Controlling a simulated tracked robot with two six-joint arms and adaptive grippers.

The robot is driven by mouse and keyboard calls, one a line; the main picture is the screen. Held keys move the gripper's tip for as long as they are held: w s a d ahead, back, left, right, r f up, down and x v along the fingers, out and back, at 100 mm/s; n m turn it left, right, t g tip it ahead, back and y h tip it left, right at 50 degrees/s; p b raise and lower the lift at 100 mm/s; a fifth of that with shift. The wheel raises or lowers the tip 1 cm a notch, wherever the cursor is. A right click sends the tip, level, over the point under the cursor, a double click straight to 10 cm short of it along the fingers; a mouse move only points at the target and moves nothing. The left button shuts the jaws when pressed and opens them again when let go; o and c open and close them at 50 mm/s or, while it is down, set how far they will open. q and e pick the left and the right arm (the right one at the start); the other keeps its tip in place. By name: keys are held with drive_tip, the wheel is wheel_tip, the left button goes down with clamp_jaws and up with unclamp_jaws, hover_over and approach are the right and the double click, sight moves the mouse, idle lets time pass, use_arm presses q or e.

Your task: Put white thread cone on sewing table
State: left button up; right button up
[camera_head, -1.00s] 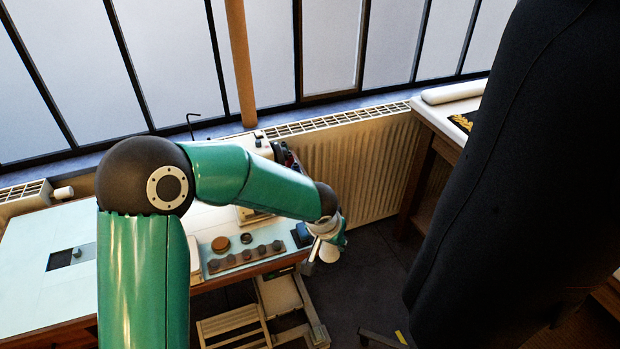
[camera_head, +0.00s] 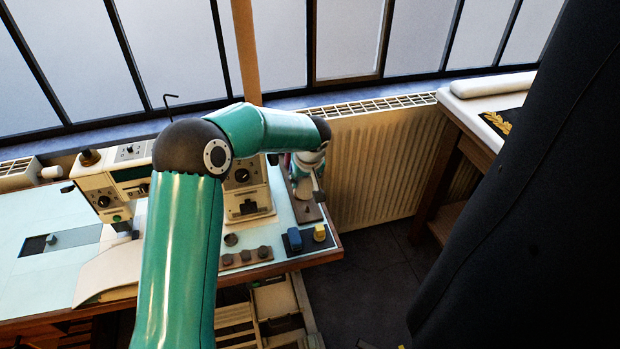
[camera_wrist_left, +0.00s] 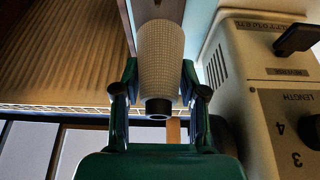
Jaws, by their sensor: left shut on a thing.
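The white thread cone (camera_wrist_left: 161,55) is held between the two fingers of my left gripper (camera_wrist_left: 160,92) in the left wrist view, its dark end towards the camera. In the head view my left gripper (camera_head: 306,184) is small and partly hidden by its own arm, over the right end of the sewing table (camera_head: 40,280), beside the sewing machine (camera_head: 247,190). I cannot tell in the head view whether the cone touches the table. The table has a pale blue top and a wooden edge. My right gripper is not in view.
A blue item (camera_head: 293,240) and a yellow spool (camera_head: 320,232) stand at the table's front right corner. A row of dark round pieces (camera_head: 246,256) lies left of them. A radiator (camera_head: 385,165) is behind, and a large black shape (camera_head: 500,210) fills the right.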

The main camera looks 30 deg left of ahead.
sight(307, 194)
use_arm(q)
drive_tip(key=shift+w+d+f, duration=0.1)
drive_tip(key=shift+f, duration=0.4)
drive_tip(key=shift+w+d+f, duration=0.1)
drive_tip(key=shift+f, duration=0.35)
drive_tip(key=shift+f+b, duration=0.9)
drive_tip(key=shift+f, duration=1.1)
drive_tip(key=shift+f+b, duration=0.4)
drive_tip(key=shift+b, duration=0.4)
drive_tip(key=shift+s+d+b, duration=0.1)
drive_tip(key=shift+s+b, duration=0.05)
drive_tip(key=shift+b, duration=0.45)
drive_tip(key=o, duration=1.3)
drive_tip(key=shift+c, duration=0.2)
